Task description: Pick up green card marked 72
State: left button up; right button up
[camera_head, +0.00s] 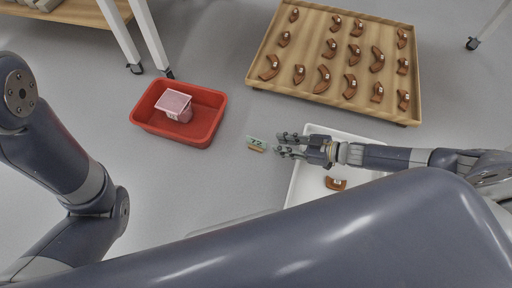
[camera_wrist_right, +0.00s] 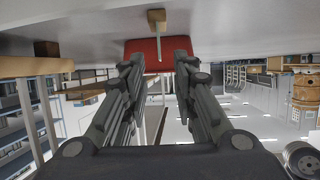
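The green card marked 72 (camera_head: 257,140) stands upright in a small wooden base, just left of my right gripper (camera_head: 279,146) in the head view. My right gripper is open, its fingers pointing left toward the card with a small gap between. In the right wrist view, which looks upside down, the fingers (camera_wrist_right: 158,70) are spread with nothing between their pads. The card (camera_wrist_right: 162,48) shows there as a thin edge ahead, below its wooden base (camera_wrist_right: 156,16). My left arm is at the left of the head view; its gripper is out of the picture.
A white tray (camera_head: 296,190) lies under my right gripper, with a brown sherd (camera_head: 335,184) in it. A red bin (camera_head: 146,124) holding a pink-white box (camera_head: 174,104) stands to the left. A wooden tray (camera_head: 262,62) at the top right carries several labelled sherds.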

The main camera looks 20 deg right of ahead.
aim_at(256, 144)
jog(key=shift+w+a+f, duration=0.3)
jog(key=shift+w+a, duration=0.05)
jog(key=shift+a, duration=0.1)
jog(key=b+x, duration=0.3)
jog(key=shift+w+a+b, duration=0.2)
jog(key=shift+a+b, duration=0.05)
jog(key=shift+b, duration=0.15)
jog(key=shift+w+a+f+b, duration=0.2)
jog(key=shift+w+a+b, duration=0.15)
jog(key=shift+w+a, duration=0.15)
grip_shut()
